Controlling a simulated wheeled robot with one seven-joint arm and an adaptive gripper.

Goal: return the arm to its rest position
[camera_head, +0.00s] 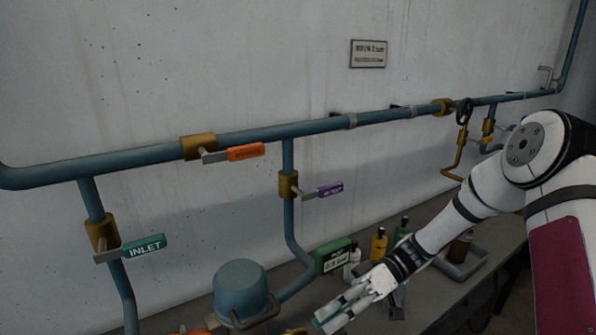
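My arm comes in from the right edge in the head view and reaches down and left over the bench. My gripper (352,303) is at its end, low in the middle of the picture, to the right of a blue round vessel (240,288). It appears to be above or in front of the bench, apart from the pipes. The fingers are small and seen at an angle, so I cannot tell whether they are open or shut. No held object can be made out.
Blue pipes (285,130) run along the wall with a teal INLET handle (145,246), an orange handle (246,152) and a purple handle (330,189). Bottles (379,245) and a grey tray (466,265) stand on the bench (505,225) near my forearm. A green box (333,255) is behind my gripper.

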